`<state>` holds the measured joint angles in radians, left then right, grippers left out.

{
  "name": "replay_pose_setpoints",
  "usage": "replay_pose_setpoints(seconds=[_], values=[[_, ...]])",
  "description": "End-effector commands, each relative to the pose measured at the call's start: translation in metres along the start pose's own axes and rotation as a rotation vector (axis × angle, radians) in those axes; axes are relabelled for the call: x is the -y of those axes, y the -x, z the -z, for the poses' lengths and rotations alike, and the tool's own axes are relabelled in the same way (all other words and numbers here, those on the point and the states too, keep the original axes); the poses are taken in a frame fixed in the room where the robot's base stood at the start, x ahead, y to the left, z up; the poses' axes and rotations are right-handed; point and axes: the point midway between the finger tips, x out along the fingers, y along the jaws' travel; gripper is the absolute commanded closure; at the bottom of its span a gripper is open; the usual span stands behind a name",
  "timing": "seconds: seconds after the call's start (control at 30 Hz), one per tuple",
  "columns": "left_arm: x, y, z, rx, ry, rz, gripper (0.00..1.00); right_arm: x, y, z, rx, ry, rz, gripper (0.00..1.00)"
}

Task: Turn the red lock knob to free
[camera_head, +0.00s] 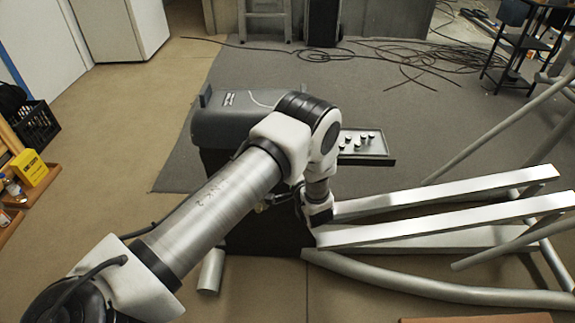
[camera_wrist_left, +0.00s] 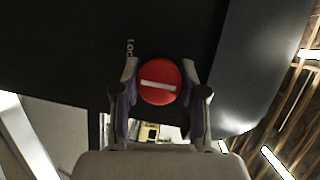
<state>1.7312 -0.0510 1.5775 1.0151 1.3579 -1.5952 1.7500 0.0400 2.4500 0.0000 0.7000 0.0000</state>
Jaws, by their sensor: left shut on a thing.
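The red lock knob (camera_wrist_left: 160,82) is in the left wrist view, round, with a white bar across it that lies nearly level and tilts slightly. It sits on a dark panel, with the partly visible word "Loc" above and left of it. My left gripper (camera_wrist_left: 160,88) is shut on the knob, one finger on each side. In the head view my left arm reaches over the dark machine housing (camera_head: 232,122). The left gripper (camera_head: 318,215) is low beside the machine there, and the knob is hidden. My right gripper is not in view.
White rails (camera_head: 450,205) and grey tubes (camera_head: 430,284) extend to the right of the gripper. A tray with several small knobs (camera_head: 362,145) sits behind the arm. Cables (camera_head: 410,55) lie on the floor at the back. Open floor (camera_head: 130,130) is at the left.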

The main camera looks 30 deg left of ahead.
Motion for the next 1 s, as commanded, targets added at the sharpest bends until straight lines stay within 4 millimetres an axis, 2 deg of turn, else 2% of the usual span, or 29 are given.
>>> replay_pose_setpoints(seconds=[0.27, 0.3, 0.37, 0.67, 0.77, 0.87, 1.0], values=[[0.0, 0.0, 0.0, -0.001, -0.002, -0.001, 0.93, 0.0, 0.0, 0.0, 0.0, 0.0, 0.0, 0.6], [0.0, 0.0, 0.0, -0.001, -0.002, -0.001, 0.51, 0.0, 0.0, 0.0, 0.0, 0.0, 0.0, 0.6], [0.0, 0.0, 0.0, -0.001, -0.001, -0.001, 0.32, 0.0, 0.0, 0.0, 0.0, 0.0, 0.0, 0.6], [0.0, 0.001, 0.0, 0.0, -0.001, -0.001, 0.32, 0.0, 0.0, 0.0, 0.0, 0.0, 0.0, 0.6], [0.0, 0.008, 0.0, -0.001, -0.002, -0.001, 0.32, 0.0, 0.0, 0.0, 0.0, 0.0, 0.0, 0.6], [-0.001, 0.025, 0.001, -0.004, -0.004, -0.002, 0.32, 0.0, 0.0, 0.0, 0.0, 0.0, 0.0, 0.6], [0.0, 0.062, 0.002, -0.007, -0.005, -0.001, 0.32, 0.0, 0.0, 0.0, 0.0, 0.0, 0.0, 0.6]])
